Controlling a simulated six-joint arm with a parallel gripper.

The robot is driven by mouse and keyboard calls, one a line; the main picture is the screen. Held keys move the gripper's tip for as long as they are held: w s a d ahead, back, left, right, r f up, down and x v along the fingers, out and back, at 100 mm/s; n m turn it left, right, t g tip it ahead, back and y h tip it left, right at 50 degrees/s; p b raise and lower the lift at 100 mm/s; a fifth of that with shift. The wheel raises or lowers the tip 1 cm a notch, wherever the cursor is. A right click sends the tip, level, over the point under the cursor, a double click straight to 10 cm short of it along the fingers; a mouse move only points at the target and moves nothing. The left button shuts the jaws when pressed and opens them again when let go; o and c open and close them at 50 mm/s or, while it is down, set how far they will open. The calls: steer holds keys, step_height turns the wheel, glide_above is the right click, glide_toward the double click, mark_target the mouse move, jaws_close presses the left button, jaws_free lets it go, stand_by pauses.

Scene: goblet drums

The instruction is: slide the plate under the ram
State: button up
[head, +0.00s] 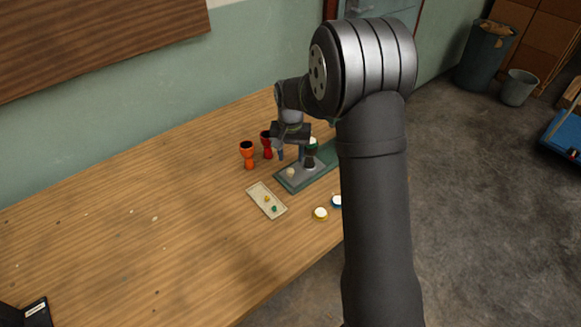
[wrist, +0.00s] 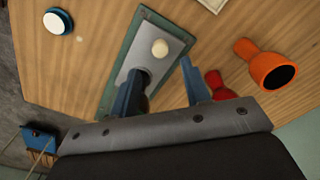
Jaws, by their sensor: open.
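The grey plate (head: 301,176) lies on the green base (head: 290,188) of a small press on the table. A round cream knob (head: 290,172) stands on the plate; it also shows in the wrist view (wrist: 160,48). The dark ram (head: 309,159) is at the right of the knob, above the plate, partly behind my gripper. My gripper (head: 291,156) is open and empty, pointing down above the plate. In the wrist view its blue fingers (wrist: 162,70) are apart, with the knob ahead of their tips and not between them. The wrist view partly hides the ram.
An orange goblet drum (head: 248,154) and a red one (head: 267,146) stand left of the press. A pale tray (head: 258,193) with small coloured pieces lies in front. A yellow-rimmed disc (head: 320,213) and a blue-rimmed disc (head: 336,201) lie right. The table's left is largely clear.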

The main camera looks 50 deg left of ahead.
mark_target(291, 170)
step_height(291, 170, down, 6)
steer(key=shift+f, duration=0.1)
steer(key=shift+c, duration=0.4)
jaws_close()
steer(key=shift+w, duration=0.1)
